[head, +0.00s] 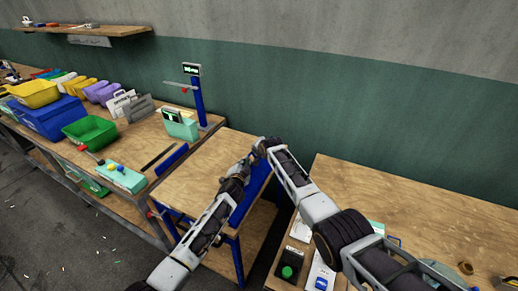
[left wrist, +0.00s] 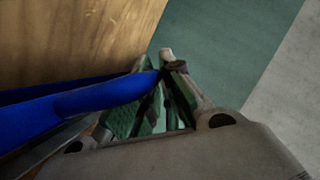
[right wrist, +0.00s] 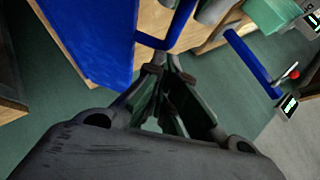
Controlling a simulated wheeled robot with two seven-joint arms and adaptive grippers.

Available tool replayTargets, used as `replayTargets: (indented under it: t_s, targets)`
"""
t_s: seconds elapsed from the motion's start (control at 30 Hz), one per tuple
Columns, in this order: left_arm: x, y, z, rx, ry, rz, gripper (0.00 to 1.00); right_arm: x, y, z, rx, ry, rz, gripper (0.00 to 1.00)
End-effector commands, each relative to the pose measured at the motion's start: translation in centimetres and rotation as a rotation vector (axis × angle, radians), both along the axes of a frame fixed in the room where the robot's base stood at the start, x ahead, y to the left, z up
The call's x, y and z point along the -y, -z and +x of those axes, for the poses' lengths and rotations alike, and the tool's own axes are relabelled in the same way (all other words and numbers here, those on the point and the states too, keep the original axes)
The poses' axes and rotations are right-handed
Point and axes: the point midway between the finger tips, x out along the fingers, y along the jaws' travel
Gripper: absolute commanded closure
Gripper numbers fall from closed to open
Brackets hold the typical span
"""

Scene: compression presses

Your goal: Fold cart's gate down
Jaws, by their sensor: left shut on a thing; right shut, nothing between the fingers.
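The cart (head: 205,166) has a wooden top and a blue frame, and stands between two workbenches. Its blue gate (head: 252,192) is at the cart's right side, partly hidden behind my arms; I cannot tell its exact angle. In the left wrist view a blue bar (left wrist: 110,95) runs between the fingers of my left gripper (left wrist: 163,65), which is shut on it. My left gripper (head: 248,160) is at the cart's right edge. My right gripper (right wrist: 168,65) is shut and empty beside the blue panel of the gate (right wrist: 90,35). It shows in the head view (head: 264,146) near the back corner.
The left workbench (head: 150,135) carries a green bin (head: 90,132), a blue bin (head: 50,118), a yellow bin (head: 35,93) and a blue stand (head: 198,95). The right workbench (head: 350,200) holds a green-button box (head: 288,270). A narrow gap lies between cart and right bench.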

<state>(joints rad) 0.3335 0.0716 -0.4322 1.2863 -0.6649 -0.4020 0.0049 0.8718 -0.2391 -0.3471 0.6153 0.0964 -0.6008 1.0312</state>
Motion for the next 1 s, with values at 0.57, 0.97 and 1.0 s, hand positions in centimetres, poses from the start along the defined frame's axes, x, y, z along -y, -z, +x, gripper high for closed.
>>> replayTargets:
  t_s: [0.57, 0.97, 1.0]
  targets:
    - [0.7, -0.7, -0.2, 0.012, 0.012, -0.007, 0.81, -0.4, 0.3, -0.3, -0.005, -0.003, 0.003, 1.0]
    - [0.4, -1.1, -2.3, 0.011, 0.011, -0.008, 0.81, -0.3, 0.2, -0.2, -0.004, -0.003, 0.002, 1.0]
    - [0.4, -1.2, -2.6, 0.011, 0.012, -0.007, 0.81, -0.3, 0.2, -0.2, -0.004, -0.003, 0.002, 1.0]
